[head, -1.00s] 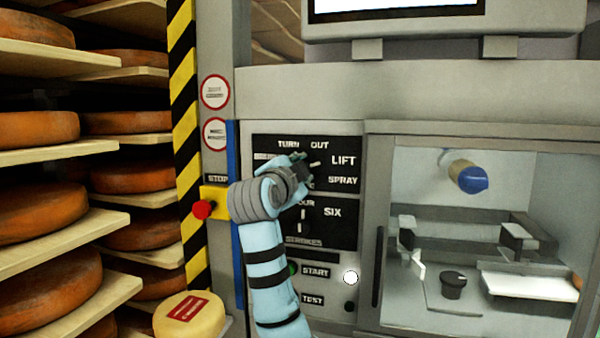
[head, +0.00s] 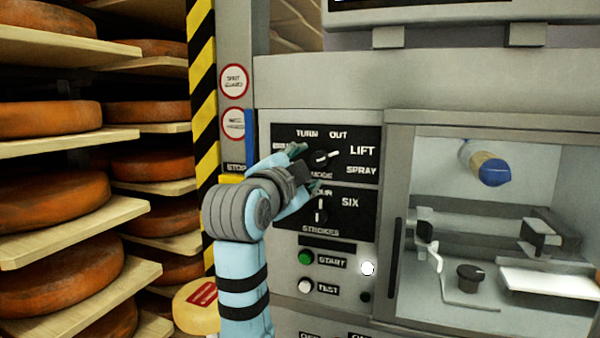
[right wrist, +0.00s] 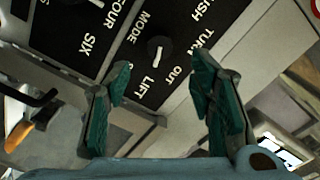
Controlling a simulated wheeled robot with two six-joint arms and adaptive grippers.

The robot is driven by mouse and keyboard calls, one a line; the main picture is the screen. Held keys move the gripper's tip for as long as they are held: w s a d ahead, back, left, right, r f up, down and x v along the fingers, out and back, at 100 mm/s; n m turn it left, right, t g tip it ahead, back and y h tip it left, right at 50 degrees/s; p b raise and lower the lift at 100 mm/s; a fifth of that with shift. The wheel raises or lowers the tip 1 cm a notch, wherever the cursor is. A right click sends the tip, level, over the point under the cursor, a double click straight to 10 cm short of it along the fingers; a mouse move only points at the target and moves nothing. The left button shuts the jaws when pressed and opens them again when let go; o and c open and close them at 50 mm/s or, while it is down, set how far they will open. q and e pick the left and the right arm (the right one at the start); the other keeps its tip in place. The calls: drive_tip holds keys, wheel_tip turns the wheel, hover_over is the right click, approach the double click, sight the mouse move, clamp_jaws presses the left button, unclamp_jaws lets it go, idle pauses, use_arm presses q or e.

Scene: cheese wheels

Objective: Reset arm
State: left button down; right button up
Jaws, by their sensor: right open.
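My right gripper (head: 307,167) is open and empty in front of the black control panel (head: 365,218). In the right wrist view its two green-padded fingers (right wrist: 160,66) stand apart, with the mode knob (right wrist: 157,50) visible beyond and between them. They appear clear of the knob. In the head view the mode knob (head: 322,158) is just right of the fingers, its white pointer aimed right and slightly up, between OUT and LIFT. The strokes knob (head: 320,211) below points up. My left gripper is not in view.
A green start button (head: 306,257) and white test button (head: 304,287) sit below the panel. A glass-fronted chamber (head: 490,220) is at right. Shelves of orange cheese wheels (head: 50,128) fill the left. A labelled pale cheese (head: 194,308) stands low beside my arm.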

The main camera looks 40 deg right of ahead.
drive_tip(key=v, duration=0.3)
drive_tip(key=shift+d, duration=0.1)
